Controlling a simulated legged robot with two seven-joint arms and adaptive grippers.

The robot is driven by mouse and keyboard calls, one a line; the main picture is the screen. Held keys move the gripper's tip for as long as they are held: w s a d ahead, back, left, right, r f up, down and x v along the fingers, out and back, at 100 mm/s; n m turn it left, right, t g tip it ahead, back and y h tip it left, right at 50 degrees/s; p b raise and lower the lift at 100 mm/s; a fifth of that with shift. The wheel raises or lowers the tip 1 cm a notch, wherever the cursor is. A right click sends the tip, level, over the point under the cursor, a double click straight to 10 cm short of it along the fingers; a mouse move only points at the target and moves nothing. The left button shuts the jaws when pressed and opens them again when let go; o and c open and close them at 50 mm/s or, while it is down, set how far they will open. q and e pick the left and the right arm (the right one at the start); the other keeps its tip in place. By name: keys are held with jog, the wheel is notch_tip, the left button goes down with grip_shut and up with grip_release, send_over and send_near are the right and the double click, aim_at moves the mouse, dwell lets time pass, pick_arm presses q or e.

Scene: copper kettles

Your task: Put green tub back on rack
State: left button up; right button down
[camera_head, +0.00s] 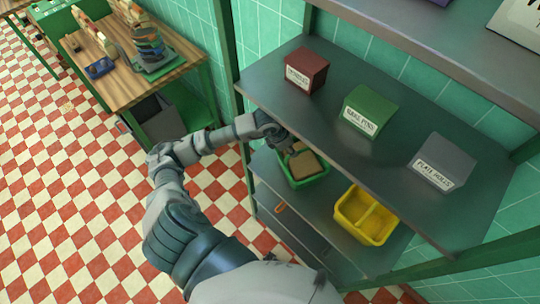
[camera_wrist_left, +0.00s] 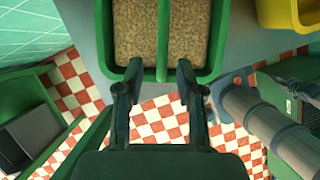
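The green tub (camera_head: 313,181) is at the left end of the rack's lower shelf (camera_head: 327,206), below the top shelf's edge; whether it rests fully on the shelf is unclear. In the left wrist view the tub (camera_wrist_left: 218,35) shows two compartments with brown grainy filling and a green divider. My left gripper (camera_wrist_left: 157,72) has its fingers spread, with the tips at the tub's near wall on either side of the divider line. In the head view my left gripper (camera_head: 283,141) is partly hidden by its own wrist. My right gripper is not in view.
A yellow divided tub (camera_head: 367,216) sits to the right on the same shelf. The upper shelf (camera_head: 310,105) holds a red box (camera_head: 306,70), a green box (camera_head: 369,111) and a grey box (camera_head: 443,161). A wooden workbench (camera_head: 130,80) stands at the upper left.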

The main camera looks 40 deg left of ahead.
pick_arm(q)
jog(key=s+a+b, duration=0.2)
jog(key=s+a, duration=0.2)
jog(key=s, duration=0.3)
jog(key=shift+s+a, duration=0.25)
jog(key=shift+a, duration=0.15)
jog(key=shift+d, duration=0.15)
